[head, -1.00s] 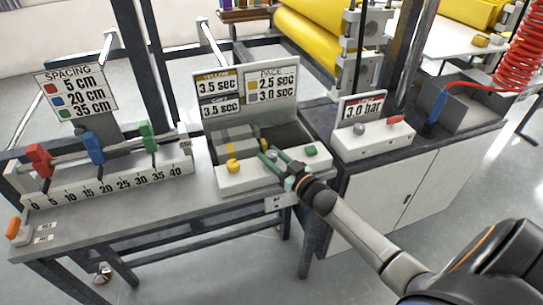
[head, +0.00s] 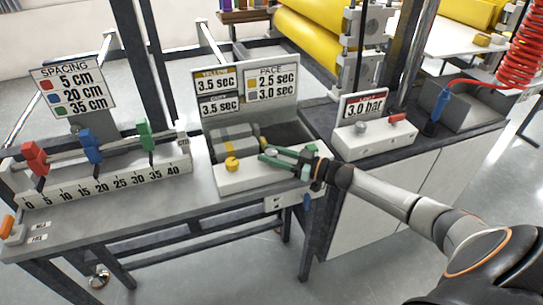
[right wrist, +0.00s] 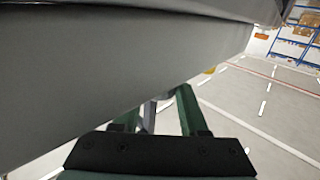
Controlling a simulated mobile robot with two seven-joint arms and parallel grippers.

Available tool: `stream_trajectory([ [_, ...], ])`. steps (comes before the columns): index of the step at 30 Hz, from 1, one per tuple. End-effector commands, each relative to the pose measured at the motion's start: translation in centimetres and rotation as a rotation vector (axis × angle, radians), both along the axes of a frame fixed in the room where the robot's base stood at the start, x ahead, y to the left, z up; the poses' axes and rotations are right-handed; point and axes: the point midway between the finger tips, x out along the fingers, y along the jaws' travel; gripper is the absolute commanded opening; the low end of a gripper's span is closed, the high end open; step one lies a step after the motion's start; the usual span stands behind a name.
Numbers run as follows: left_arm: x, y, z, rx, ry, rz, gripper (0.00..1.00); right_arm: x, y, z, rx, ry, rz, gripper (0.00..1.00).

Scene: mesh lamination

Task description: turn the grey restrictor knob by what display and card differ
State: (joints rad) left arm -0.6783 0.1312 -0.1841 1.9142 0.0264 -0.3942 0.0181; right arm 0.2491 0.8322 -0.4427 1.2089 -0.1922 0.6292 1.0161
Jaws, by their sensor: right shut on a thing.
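The grey restrictor knob is mostly hidden by my right gripper (head: 268,155) in the head view. The green fingers are shut on it at the white control box (head: 240,182). In the right wrist view a grey piece (right wrist: 150,115) shows between the fingers (right wrist: 160,110). The yellow knob (head: 232,163) sits to the left on the same box. The display (head: 217,93) reads yellow 3.5 sec and grey 3.5 sec. The PACE card (head: 271,84) reads 2.5 sec by the yellow mark and 3.0 sec by the grey mark. My left gripper is out of view.
A spacing rail (head: 110,183) with red, blue and green clamps stands at the left. A white box (head: 375,138) with a 3.0 bar display and red lever stands to the right. A grey cylinder (head: 230,140) lies behind the control box.

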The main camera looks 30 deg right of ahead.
Motion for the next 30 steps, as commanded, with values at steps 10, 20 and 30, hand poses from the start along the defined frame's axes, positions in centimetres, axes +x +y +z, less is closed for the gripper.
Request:
stream_trajectory([
  [10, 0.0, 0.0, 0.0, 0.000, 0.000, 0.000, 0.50, 0.0, 0.0, 0.0, 0.001, 0.000, -0.001, 0.70],
  [20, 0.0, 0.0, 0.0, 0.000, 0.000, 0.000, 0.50, -0.2, -0.1, -0.1, 0.000, 0.001, -0.002, 0.73],
  [30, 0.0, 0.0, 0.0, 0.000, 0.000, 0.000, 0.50, -4.2, -2.7, -0.2, -0.003, 0.005, -0.002, 0.73],
])
